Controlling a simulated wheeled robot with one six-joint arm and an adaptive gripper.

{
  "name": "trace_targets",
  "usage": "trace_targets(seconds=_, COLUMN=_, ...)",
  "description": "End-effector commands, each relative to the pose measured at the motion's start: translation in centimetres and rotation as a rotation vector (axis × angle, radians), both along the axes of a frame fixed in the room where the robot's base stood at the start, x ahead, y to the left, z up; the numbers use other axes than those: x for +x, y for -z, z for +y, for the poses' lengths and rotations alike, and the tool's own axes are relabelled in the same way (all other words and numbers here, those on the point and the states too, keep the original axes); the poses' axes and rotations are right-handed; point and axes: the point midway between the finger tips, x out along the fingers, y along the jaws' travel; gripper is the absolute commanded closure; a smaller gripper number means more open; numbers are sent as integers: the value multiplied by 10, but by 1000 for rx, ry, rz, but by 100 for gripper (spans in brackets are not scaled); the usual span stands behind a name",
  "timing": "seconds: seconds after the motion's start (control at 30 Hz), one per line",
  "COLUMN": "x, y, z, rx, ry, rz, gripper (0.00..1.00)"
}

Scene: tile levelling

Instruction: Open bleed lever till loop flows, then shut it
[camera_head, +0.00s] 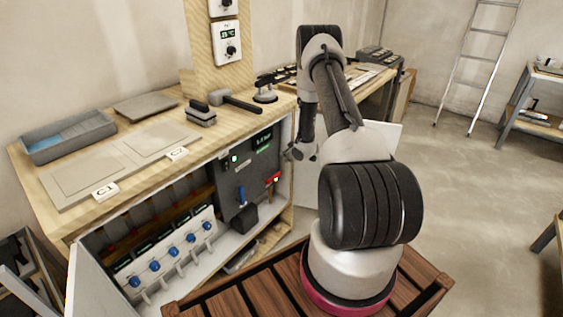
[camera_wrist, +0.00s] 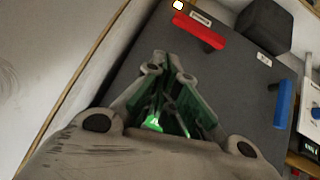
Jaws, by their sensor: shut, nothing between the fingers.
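A dark grey panel (camera_head: 225,180) stands inside the open cabinet. It carries a red lever (camera_head: 273,178) at its right edge and a blue lever (camera_head: 241,195) near its lower middle. In the wrist view the red lever (camera_wrist: 200,30) lies beyond my fingertips, with a small white label and a lit lamp beside it. The blue lever (camera_wrist: 283,103) is to the right. The label text is too small to read, so I cannot tell which is the bleed lever. My gripper (camera_wrist: 171,62) is shut and empty over the panel, apart from both levers.
A black block (camera_head: 243,217) sits below the panel. Green readouts (camera_head: 263,142) glow on the panel's upper part. A row of blue-knobbed valves (camera_head: 173,251) is at lower left. The worktop above holds a hammer (camera_head: 235,101) and a tray (camera_head: 68,138). Cabinet doors stand open.

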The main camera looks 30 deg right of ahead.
Motion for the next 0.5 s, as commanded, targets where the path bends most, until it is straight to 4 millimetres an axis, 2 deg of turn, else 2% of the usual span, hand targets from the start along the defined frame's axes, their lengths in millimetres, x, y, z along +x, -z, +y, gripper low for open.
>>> trace_targets(seconds=0.2, x=-17, y=-18, z=-6, rx=0, ry=1, rz=1, gripper=100)
trace_targets(seconds=0.5, x=-20, y=-21, z=-8, rx=0, ry=0, rz=0, gripper=100)
